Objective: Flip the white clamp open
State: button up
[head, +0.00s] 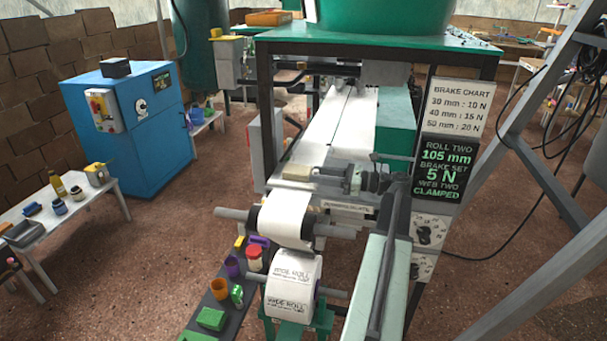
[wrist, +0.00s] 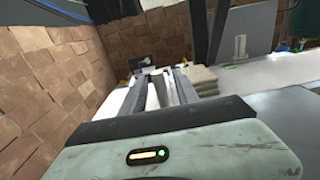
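I cannot pick out the white clamp with certainty. A pale block (head: 299,172) lies across the near end of the white web bed in the head view, and it may be part of a clamp. My gripper (head: 350,180) is the dark grey shape just right of this block, at the end of my arm. Its fingertips are too small there to tell the gap. In the wrist view, long grey bars and a white strip (wrist: 169,88) run away from the dark edge of my wrist. No held object can be made out.
Below the web bed are a white roller (head: 284,218) and the wide roll (head: 293,283). A sign (head: 446,165) reads "web two clamped". A tray with cups and a green block (head: 211,318) stands at lower left. The floor (head: 180,235) left of the machine is clear.

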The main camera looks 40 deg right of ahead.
aim_at(306, 186)
jog(key=x, duration=0.4)
jog(key=shift+w+a, duration=0.15)
grip_shut()
dwell(1.3)
